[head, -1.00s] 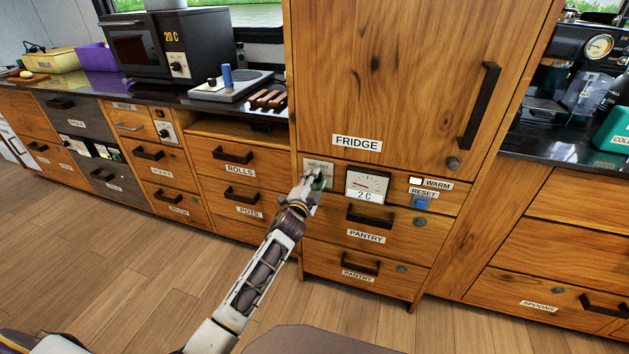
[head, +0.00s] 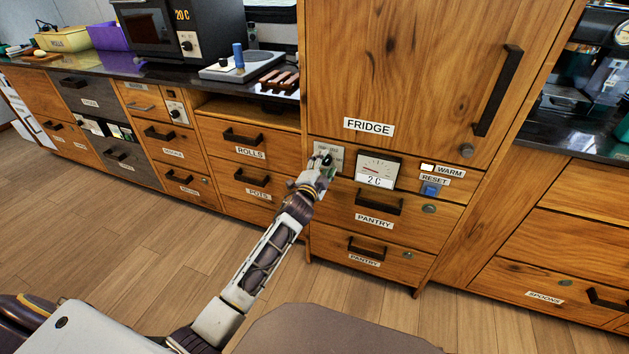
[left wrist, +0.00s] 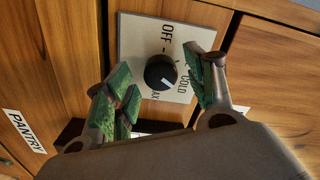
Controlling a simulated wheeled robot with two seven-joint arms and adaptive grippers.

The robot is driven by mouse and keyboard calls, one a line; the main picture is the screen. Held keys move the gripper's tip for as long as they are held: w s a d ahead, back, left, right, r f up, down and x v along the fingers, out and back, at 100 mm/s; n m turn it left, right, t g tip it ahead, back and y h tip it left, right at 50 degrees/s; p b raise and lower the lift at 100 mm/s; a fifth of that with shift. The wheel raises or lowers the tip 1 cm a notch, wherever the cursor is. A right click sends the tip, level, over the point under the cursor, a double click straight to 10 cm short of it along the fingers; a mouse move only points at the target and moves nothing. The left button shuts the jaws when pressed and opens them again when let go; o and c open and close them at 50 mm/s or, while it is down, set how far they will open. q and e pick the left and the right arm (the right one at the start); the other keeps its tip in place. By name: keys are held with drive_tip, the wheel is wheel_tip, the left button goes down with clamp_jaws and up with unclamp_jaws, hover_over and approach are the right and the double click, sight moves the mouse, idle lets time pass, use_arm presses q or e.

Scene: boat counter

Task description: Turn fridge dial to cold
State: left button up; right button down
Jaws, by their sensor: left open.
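The fridge dial (left wrist: 160,72) is a round black knob on a pale plate (left wrist: 140,35) marked OFF, COLD and MAX. A small light mark shows on its lower right side, but I cannot tell exactly which label it points at. My left gripper (left wrist: 158,66) is open, with one green-padded finger on each side of the knob; I cannot tell whether either finger touches it. In the head view my left gripper (head: 322,172) is at the plate below the FRIDGE label (head: 368,127) and partly hides the dial. My right gripper is not in view.
A gauge (head: 377,168) reading 2 C is just right of the dial. Further right are a lit WARM lamp (head: 427,168) and a blue RESET button (head: 430,190). PANTRY drawer handles (head: 379,202) stick out below. The floor in front is clear.

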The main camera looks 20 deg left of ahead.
use_arm(q)
drive_tip(key=s, duration=1.1)
drive_tip(key=shift+s+a, duration=0.25)
idle(0.8)
